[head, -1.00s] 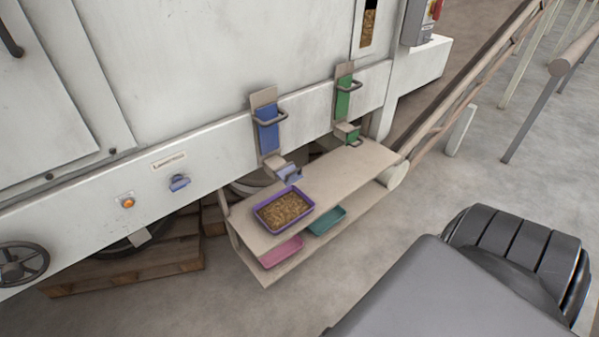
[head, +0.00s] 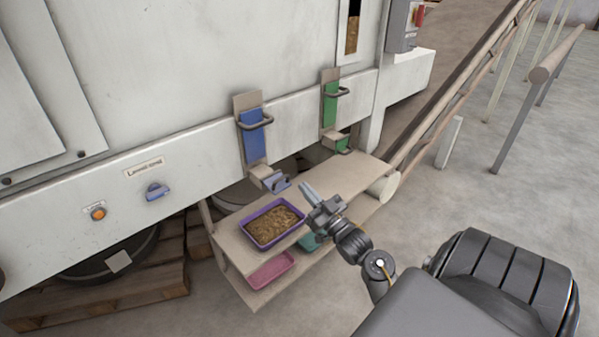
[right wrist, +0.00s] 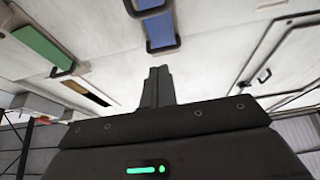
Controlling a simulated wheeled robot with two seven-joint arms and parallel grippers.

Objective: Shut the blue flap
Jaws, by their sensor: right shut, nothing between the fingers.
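The pale blue flap (head: 277,183) sits at the mouth of the left spout, below the blue slide panel (head: 255,143), and juts outward over the shelf. It has a small handle. My right gripper (head: 308,190) is shut and empty, a short way right of the flap and apart from it, above the shelf. In the right wrist view its fingers (right wrist: 157,77) are together, pointing at the blue panel (right wrist: 160,30). My left gripper is not in view.
A purple tray of pellets (head: 270,226) stands on the upper shelf (head: 228,240), below the flap. A pink tray (head: 271,271) and a partly hidden teal tray (head: 309,242) are on the lower shelf. A green panel (head: 330,104) and flap (head: 342,143) are to the right.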

